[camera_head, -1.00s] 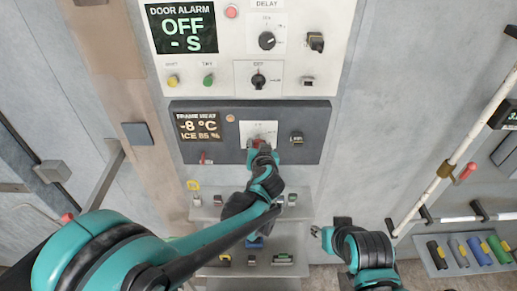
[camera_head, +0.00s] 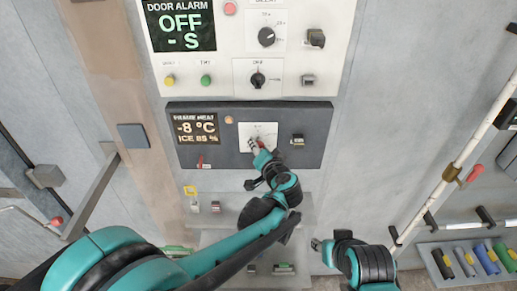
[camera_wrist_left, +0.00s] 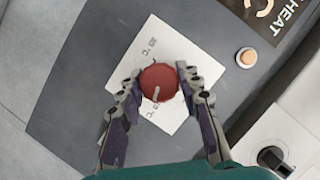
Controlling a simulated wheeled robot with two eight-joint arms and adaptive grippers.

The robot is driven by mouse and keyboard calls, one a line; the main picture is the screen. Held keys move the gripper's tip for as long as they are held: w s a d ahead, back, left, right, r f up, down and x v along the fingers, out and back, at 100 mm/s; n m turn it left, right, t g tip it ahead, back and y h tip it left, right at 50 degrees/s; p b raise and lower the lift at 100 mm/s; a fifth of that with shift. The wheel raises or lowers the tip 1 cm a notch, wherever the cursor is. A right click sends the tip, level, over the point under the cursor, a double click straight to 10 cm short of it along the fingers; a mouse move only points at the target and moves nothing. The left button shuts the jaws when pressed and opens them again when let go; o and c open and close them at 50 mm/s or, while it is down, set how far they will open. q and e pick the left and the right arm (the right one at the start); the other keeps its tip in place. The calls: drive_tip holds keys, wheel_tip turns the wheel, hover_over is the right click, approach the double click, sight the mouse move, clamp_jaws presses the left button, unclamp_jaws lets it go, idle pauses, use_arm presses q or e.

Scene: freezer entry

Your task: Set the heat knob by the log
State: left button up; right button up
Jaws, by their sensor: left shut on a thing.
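The red round heat knob (camera_wrist_left: 159,82) sits on a white square plate (camera_wrist_left: 140,62) with °C marks; its pale pointer line points towards the bottom of the left wrist view. My left gripper (camera_wrist_left: 160,86) is shut around the knob, one finger on each side. In the head view this left gripper (camera_head: 258,147) largely hides the knob. The frame heat display (camera_head: 197,127) reads -8 °C and what looks like ICE 85 %. My right gripper (camera_head: 317,243) is low and right of centre, away from the panel; its finger opening is unclear. I cannot make out a log.
The dark heat panel (camera_head: 230,161) also carries a small red switch (camera_head: 201,162) and an orange button (camera_head: 229,120). Above it is the white door alarm panel (camera_head: 215,71) with knobs and buttons. Shelves (camera_head: 229,205) with small items are below. A white rail (camera_head: 478,130) stands at the right.

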idle(0.3)
use_arm(q)
drive_tip(key=o, duration=1.2)
drive_tip(key=shift+c, duration=0.2)
drive_tip(key=v, duration=1.2)
drive_tip(key=shift+f, duration=0.1)
drive_tip(key=s+a+f+n+g+b, duration=0.1)
drive_tip(key=s+a+f+g+b, duration=0.2)
drive_tip(key=a+f+b, duration=0.35)
drive_tip(key=s+a+f+n+g+b, duration=0.2)
drive_tip(key=s+a+f+b, duration=0.15)
drive_tip(key=a+f, duration=0.65)
drive_tip(key=s+a+f+n+g+h+b, duration=0.1)
drive_tip(key=s+a+f+h+b, duration=0.1)
drive_tip(key=s+f+b, duration=0.3)
drive_tip(key=s+a+f+n+g+h+b, duration=0.1)
drive_tip(key=s+f+b, duration=0.4)
drive_tip(key=f, duration=0.5)
drive_tip(key=shift+s+a+n+h, duration=0.4)
drive_tip(key=shift+a+h, duration=0.1)
drive_tip(key=shift+a, duration=0.25)
